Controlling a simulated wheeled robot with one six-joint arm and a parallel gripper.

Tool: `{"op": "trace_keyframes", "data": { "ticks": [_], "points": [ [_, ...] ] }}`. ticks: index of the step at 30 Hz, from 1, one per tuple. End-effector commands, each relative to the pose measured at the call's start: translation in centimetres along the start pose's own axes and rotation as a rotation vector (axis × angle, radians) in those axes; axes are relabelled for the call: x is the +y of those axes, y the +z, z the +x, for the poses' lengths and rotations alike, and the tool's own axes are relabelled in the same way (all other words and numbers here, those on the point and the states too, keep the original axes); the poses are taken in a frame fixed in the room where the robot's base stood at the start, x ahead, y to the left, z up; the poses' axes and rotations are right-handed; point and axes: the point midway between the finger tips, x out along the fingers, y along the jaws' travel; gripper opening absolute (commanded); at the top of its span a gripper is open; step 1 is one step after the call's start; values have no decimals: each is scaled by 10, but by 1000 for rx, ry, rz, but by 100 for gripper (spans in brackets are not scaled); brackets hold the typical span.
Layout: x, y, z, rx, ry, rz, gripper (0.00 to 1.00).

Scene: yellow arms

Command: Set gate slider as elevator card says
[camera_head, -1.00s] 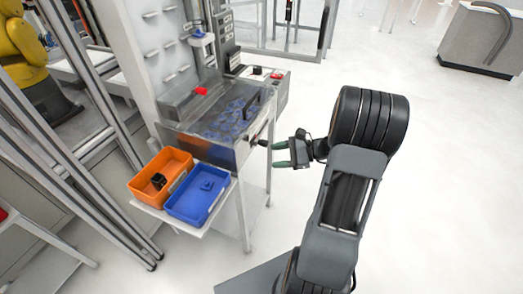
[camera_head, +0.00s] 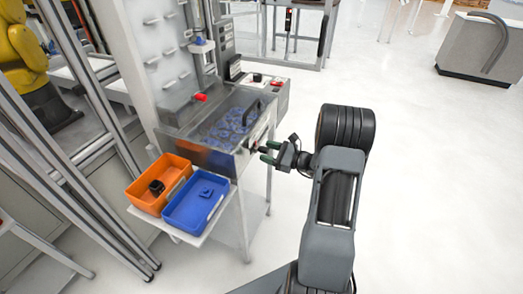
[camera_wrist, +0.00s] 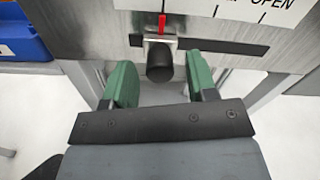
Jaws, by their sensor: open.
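The gate slider's black knob (camera_wrist: 160,68) sits on a metal block with a red pointer (camera_wrist: 162,25), on a dark slot (camera_wrist: 225,46) in the steel front. A white label (camera_wrist: 255,12) above it reads "OPEN" at its right end; its left part is cut off. My gripper (camera_head: 266,152) is open, at the right front of the machine (camera_head: 225,160). In the wrist view, its green fingers (camera_wrist: 161,76) stand on either side of the knob with gaps, apart from it. I cannot make out the elevator card in either view.
An orange bin (camera_head: 140,199) holding a dark part and a blue bin (camera_head: 180,222) stand on a shelf left of my gripper. A clear cover with a black handle tops the machine. The floor to the right is open.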

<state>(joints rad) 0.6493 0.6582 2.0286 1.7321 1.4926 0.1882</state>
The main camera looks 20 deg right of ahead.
Motion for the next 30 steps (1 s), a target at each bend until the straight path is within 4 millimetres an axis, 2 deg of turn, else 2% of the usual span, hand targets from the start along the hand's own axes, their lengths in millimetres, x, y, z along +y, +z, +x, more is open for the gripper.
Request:
{"op": "trace_keyframes", "data": {
  "ticks": [3,7,19,30],
  "points": [
    [0,0,14,0,2,-1,52],
    [0,0,22,0,0,-1,52],
    [0,0,27,0,0,-1,52],
    [0,0,26,0,1,-1,17]
  ]
}}
